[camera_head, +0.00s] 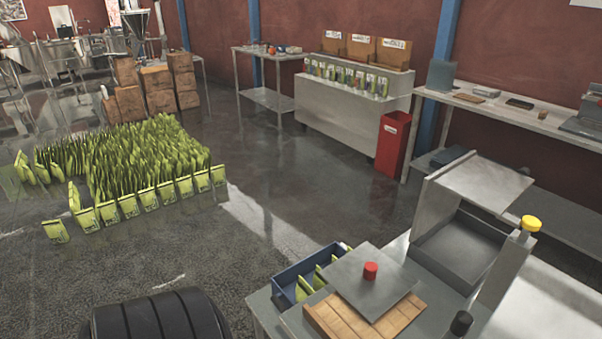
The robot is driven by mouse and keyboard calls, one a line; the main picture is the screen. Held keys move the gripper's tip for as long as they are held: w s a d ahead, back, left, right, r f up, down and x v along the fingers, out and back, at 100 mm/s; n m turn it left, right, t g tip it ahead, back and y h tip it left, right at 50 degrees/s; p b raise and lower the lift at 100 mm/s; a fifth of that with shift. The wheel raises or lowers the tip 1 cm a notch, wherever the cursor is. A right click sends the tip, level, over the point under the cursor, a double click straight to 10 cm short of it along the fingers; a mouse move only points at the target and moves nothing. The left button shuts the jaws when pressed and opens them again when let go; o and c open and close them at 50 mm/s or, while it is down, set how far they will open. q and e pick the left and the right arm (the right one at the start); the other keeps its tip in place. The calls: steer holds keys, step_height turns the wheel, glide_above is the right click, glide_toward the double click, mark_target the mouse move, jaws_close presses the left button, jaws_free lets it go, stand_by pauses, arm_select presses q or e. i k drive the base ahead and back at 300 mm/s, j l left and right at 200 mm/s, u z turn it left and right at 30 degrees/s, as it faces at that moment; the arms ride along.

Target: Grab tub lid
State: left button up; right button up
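A flat grey square lid (347,284) with a red knob (371,271) shows at the lower right. It lies over or beside a slatted wooden board (395,322) and overlaps the edge of a blue tub (285,277). The tub holds several green packets (303,290). What the lid rests on is hidden beneath it. Neither of my grippers is in view.
An open metal box (455,262) with a raised panel (485,183) stands right of the lid. A yellow knob (531,223) and a black knob (461,323) are near it. Many green packets (140,165) stand on the left. Dark floor (270,190) is clear between.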

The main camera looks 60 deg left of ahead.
mark_target(370, 280)
steer(key=u, duration=1.2)
